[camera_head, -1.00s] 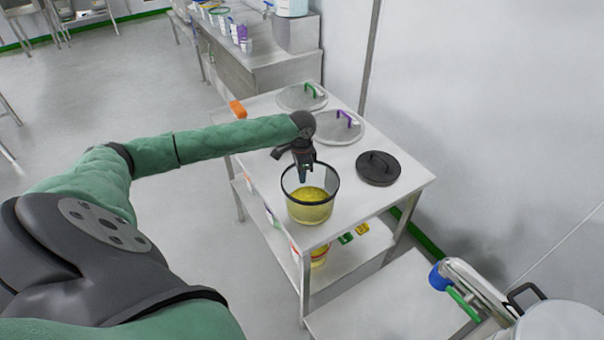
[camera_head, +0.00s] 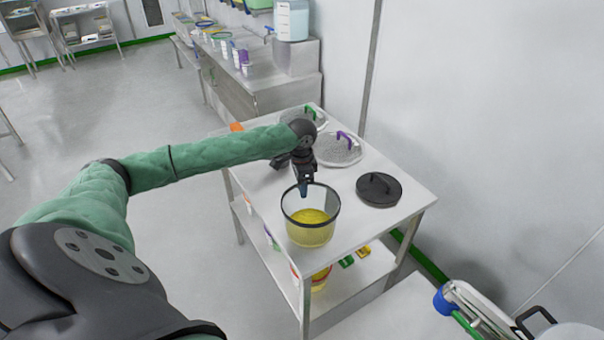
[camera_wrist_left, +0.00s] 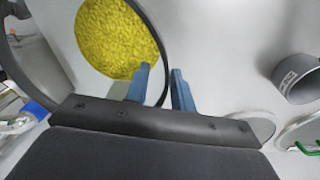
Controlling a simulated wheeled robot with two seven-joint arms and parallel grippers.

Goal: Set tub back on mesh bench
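The clear tub (camera_head: 309,236) with a dark rim and yellow granules stands upright on the white bench (camera_head: 345,225), near its front left edge. The tub also shows from above in the wrist view (camera_wrist_left: 118,40). My left gripper (camera_head: 303,191) points down at the tub's far rim. In the wrist view its two blue fingers (camera_wrist_left: 160,80) are apart, one inside the rim and one outside, with a gap visible. My right gripper is not in view.
On the bench are a black lid (camera_head: 379,189), a mesh lid with a purple handle (camera_head: 337,150) and one with a green handle (camera_head: 308,117). A lower shelf (camera_head: 340,289) holds yellow and green items. A wall stands close on the right.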

